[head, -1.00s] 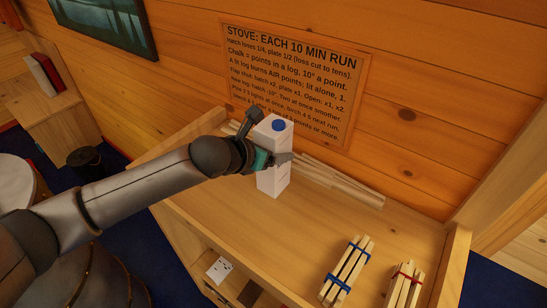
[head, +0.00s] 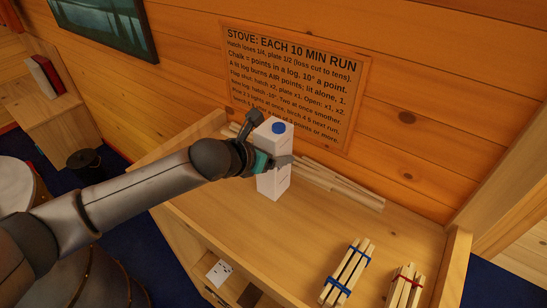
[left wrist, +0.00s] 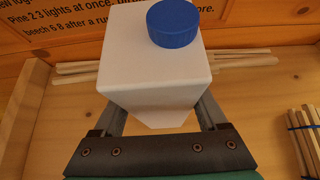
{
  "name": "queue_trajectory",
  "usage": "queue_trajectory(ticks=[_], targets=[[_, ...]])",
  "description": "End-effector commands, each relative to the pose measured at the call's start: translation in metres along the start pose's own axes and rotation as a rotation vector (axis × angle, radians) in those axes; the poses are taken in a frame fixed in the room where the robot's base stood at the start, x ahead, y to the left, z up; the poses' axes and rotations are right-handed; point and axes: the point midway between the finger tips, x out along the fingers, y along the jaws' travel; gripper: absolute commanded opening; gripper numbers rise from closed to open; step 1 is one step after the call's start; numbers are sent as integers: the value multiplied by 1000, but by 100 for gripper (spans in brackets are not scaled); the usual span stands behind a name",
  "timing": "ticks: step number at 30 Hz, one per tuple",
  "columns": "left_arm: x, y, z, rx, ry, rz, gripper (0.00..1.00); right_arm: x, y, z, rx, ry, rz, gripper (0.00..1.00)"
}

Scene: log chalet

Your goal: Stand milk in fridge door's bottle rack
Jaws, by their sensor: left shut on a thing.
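The milk is a white carton (head: 273,180) with a blue cap, upright at the wooden cabinet top (head: 310,230) in the head view. My left gripper (head: 272,162) is shut on the carton, with a finger on each side of its upper body. In the left wrist view the carton (left wrist: 150,65) fills the space between the fingers, its blue cap (left wrist: 173,23) toward the camera. I cannot tell whether its base touches the wood. The fridge and its door rack are not in view. My right gripper is not in view.
Loose thin sticks (head: 330,182) lie behind the carton along the wall. A blue-banded stick bundle (head: 347,271) and a red-banded one (head: 403,288) lie at the front right. A raised rim (head: 457,262) bounds the top's right side. A sign (head: 295,85) hangs behind.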

Motion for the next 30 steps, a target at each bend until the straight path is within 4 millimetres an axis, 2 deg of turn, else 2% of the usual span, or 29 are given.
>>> queue_trajectory(ticks=[11,14,24,30], targets=[[-16,0,26,5,-12,0,0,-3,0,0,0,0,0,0],[-26,1,42,4,-14,1,0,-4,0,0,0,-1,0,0],[-78,1,117,5,-16,2,0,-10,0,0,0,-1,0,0],[-100,0,149,3,-13,1,0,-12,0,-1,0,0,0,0]])
